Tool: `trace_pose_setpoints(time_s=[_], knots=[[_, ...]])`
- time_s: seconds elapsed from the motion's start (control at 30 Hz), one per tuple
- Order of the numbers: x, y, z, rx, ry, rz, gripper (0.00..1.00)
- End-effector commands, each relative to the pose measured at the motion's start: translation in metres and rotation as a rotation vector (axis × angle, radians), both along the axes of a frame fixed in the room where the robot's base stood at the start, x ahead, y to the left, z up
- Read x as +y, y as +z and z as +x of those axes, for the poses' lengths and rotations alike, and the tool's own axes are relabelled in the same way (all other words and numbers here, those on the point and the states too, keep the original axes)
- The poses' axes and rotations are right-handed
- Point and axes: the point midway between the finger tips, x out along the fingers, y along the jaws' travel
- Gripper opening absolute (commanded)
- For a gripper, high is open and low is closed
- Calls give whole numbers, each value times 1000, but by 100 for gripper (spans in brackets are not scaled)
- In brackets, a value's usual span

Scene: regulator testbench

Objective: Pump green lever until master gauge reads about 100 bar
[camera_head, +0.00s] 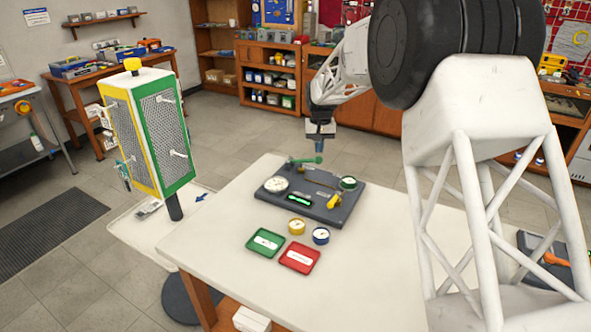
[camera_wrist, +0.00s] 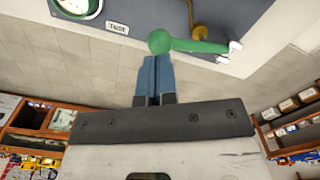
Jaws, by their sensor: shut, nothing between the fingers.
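The green lever (camera_head: 306,160) stands at the back edge of the dark testbench panel (camera_head: 345,207). In the wrist view the lever (camera_wrist: 195,46) ends in a round green knob close to my fingertips. My gripper (camera_head: 319,150) is shut and empty, just above the lever's knob end in the head view; its blue fingers (camera_wrist: 153,64) are together, at or touching the knob, though contact is hard to tell. A large white round gauge (camera_head: 276,184) sits at the panel's left; its reading is too small to tell. A green-rimmed gauge (camera_head: 348,183) sits at the right.
A green-lit display (camera_head: 299,200) and a yellow handle (camera_head: 334,201) are on the panel. The white table's front is clear. A mesh tool stand (camera_head: 145,130) is at left.

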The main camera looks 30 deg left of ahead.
Motion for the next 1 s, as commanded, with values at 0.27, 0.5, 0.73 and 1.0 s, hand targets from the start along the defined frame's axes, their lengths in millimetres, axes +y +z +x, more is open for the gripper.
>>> trace_pose_setpoints(time_s=[0.27,0.5,0.73,1.0], knots=[[0,-5,0,1,0,0,0],[0,-14,0,1,0,0,0],[0,-21,0,0,0,0,0],[0,-23,0,0,0,0,0]])
